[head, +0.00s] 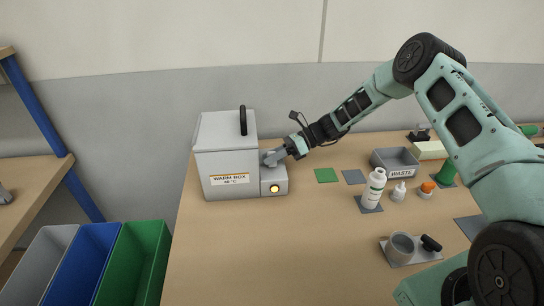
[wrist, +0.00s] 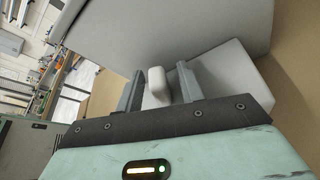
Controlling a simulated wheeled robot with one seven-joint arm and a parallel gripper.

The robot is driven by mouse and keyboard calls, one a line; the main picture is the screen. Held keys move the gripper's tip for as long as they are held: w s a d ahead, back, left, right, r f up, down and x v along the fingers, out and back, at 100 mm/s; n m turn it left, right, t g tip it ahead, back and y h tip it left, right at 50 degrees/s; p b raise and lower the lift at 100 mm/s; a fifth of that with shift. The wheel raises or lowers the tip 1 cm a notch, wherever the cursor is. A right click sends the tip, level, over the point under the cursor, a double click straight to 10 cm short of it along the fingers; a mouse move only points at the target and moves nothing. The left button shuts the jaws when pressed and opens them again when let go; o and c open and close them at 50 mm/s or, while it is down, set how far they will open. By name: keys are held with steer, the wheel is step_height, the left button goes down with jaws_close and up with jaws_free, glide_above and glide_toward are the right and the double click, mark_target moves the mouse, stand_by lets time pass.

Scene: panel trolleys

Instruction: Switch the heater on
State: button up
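The warm box (head: 226,160), a grey lidded box with a black handle and a "WARM BOX" label, stands at the table's left back. A small grey switch unit (head: 280,173) adjoins its right side. The lamp (head: 275,188) on the unit's front glows yellow. My gripper (head: 269,158) reaches in from the right, at the top of this unit. In the wrist view my gripper (wrist: 160,72) has its fingers apart, one on each side of a light grey lever (wrist: 156,88). A gap shows at the right finger; contact at the left finger is unclear. In the head view the gripper hides the lever.
A white bottle (head: 374,188), a grey waste tray (head: 396,162) and a cup (head: 401,247) stand on the table's right. Grey, blue and green bins (head: 133,262) are at lower left. The front middle of the table is clear.

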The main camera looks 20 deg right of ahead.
steer(key=b+v, duration=0.4)
steer(key=v, duration=1.3)
steer(key=shift+d+b, duration=0.2)
steer(key=shift+b, duration=0.15)
steer(key=shift+s+r, duration=0.1)
steer(key=s+a+r+n+g+h, duration=0.2)
steer(key=s+a+r+n+h, duration=0.15)
steer(key=s+a+n, duration=0.6)
steer(key=s+a+r+n+g+h, duration=0.25)
steer(key=s+a+n+h, duration=0.35)
steer(key=a, duration=0.7)
steer(key=s+r+n+t+h, duration=0.1)
steer(key=s+n+t+h, duration=0.3)
steer(key=s+n, duration=1.2)
steer(key=shift+s+a+r, duration=0.35)
steer(key=shift+s+r, duration=0.05)
steer(key=shift+s, duration=3.75)
